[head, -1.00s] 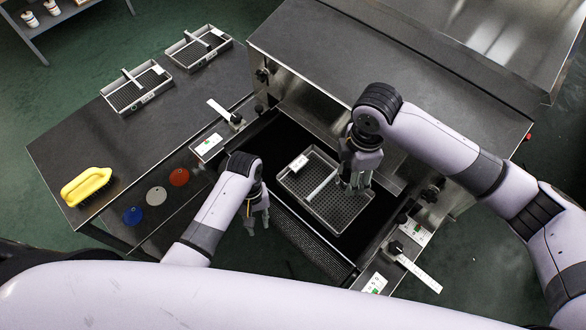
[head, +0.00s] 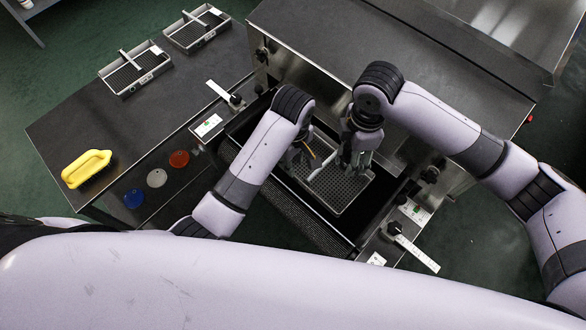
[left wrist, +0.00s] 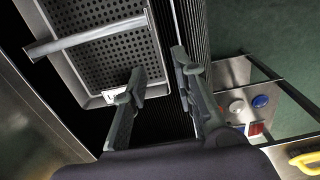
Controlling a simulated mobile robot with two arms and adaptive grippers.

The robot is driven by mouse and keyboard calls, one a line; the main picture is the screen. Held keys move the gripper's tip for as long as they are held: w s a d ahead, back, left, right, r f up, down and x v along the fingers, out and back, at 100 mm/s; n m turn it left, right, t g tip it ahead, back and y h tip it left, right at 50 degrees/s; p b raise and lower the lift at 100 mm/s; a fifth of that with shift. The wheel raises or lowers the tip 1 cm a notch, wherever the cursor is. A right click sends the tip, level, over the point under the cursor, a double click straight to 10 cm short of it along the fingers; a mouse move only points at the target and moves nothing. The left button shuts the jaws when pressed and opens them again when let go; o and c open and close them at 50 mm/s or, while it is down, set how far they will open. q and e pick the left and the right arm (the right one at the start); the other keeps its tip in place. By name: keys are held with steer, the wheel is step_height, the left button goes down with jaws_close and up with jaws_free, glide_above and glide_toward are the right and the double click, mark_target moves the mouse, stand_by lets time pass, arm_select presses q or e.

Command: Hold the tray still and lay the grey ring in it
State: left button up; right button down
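The mesh tray (head: 350,208), with a light bar across it, sits in the dark opening of the dryer. It also shows in the left wrist view (left wrist: 152,62), with a white label at its near corner. My left gripper (head: 303,153) is over the tray's left part. In the left wrist view its fingers (left wrist: 160,80) are spread, one near the label and the other outside the tray's side. My right gripper (head: 356,162) points down over the tray's far right part; its finger gap is unclear.
A yellow-handled tool (head: 86,169) and two more trays (head: 150,82) stand on the side table. Metal brackets with knobs (head: 236,99) line the opening. The table's middle is clear.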

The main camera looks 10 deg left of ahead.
arm_select(q)
step_height(320, 180, down, 8)
steer(key=shift+r, duration=0.25)
jaws_close()
stand_by(0.4)
stand_by(0.6)
